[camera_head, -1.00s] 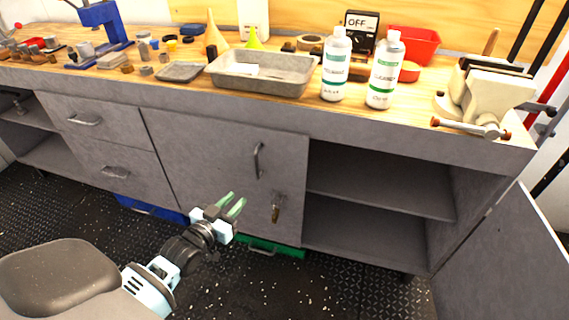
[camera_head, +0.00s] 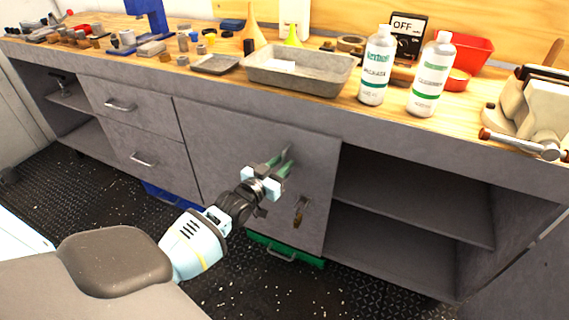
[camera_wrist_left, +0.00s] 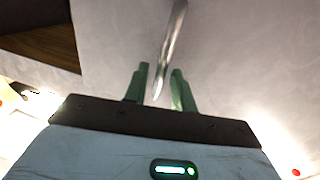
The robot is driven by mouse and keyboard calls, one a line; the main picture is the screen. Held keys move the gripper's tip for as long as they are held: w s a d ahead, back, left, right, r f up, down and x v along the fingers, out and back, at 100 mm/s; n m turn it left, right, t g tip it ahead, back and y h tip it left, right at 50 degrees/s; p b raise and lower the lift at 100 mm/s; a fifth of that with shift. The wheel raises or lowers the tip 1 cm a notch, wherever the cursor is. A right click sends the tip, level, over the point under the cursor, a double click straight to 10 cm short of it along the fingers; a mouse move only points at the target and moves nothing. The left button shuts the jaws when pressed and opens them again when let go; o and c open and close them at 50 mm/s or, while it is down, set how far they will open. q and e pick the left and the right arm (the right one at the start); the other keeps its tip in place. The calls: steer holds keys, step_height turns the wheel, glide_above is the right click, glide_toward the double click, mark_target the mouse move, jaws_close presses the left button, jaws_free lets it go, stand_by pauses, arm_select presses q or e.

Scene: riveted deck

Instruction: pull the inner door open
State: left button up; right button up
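The inner door (camera_head: 225,140) is a grey cabinet door below the bench top, and it looks closed. Its metal bar handle (camera_wrist_left: 172,45) shows clearly in the left wrist view; in the head view my gripper mostly covers it. My left gripper (camera_head: 281,163) is at the handle, with its green fingers pointing at the door. In the left wrist view the open fingers (camera_wrist_left: 159,82) stand on either side of the handle's near end, with a gap visible on both sides. My right gripper is in neither view.
A lock with a hanging key (camera_head: 300,209) is on the door below the handle. Open shelves (camera_head: 410,205) lie to its right. A green case (camera_head: 283,250) and a blue one stand on the floor under the cabinet. Bottles (camera_head: 376,68) and a metal tray (camera_head: 300,72) stand on the bench.

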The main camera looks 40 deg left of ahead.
arm_select(q)
steer(key=shift+w, duration=0.75)
jaws_close()
